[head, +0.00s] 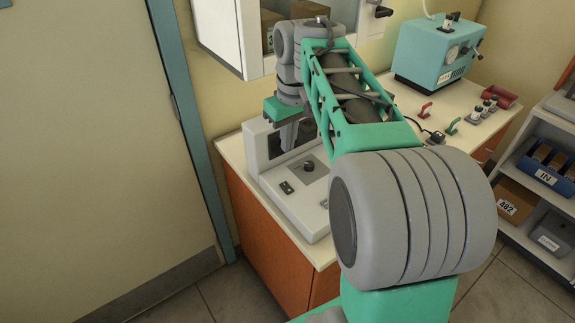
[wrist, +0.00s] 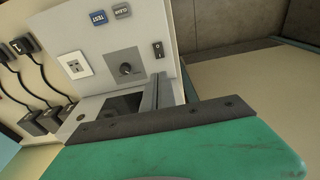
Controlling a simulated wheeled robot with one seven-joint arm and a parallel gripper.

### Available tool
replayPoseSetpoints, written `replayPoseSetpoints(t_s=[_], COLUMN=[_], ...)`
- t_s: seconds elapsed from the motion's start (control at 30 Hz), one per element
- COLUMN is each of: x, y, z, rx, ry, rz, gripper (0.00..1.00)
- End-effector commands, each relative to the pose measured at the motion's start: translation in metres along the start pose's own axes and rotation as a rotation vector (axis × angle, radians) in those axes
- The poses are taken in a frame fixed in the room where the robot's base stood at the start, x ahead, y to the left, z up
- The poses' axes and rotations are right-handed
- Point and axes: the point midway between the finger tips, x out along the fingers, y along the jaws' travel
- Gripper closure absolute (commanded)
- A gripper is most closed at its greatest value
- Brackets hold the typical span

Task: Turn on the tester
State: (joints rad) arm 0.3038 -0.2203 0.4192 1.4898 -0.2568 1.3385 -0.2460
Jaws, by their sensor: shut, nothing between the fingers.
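The tester (head: 318,222) is a pale box on the counter with a raised back part and a dark screen, partly hidden by my arm. In the wrist view my gripper's fingers (wrist: 159,82) show below the switch; contact cannot be told.
Black plugs with cables (wrist: 42,118) stand beside the tester. A teal machine (head: 436,52) stands at the back of the counter, with red and green handles (head: 425,110) in front. A white cabinet (head: 218,30) hangs above. Shelves with bins (head: 545,165) stand at right.

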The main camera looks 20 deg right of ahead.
Motion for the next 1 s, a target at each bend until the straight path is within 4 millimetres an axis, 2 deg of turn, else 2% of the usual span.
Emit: replayPoseSetpoints(t_s=[0.17, 0.6, 0.8, 1.0], x=[0.028, 0.118, 0.135, 0.136], y=[0.0, 0.0, 0.0, 0.001], z=[0.001, 0.001, 0.001, 0.001], rx=[0.001, 0.002, 0.002, 0.002], ry=[-0.003, -0.003, 0.0, 0.001], rz=[-0.001, 0.0, 0.001, 0.001], gripper=[1.0, 1.0, 1.0, 1.0])
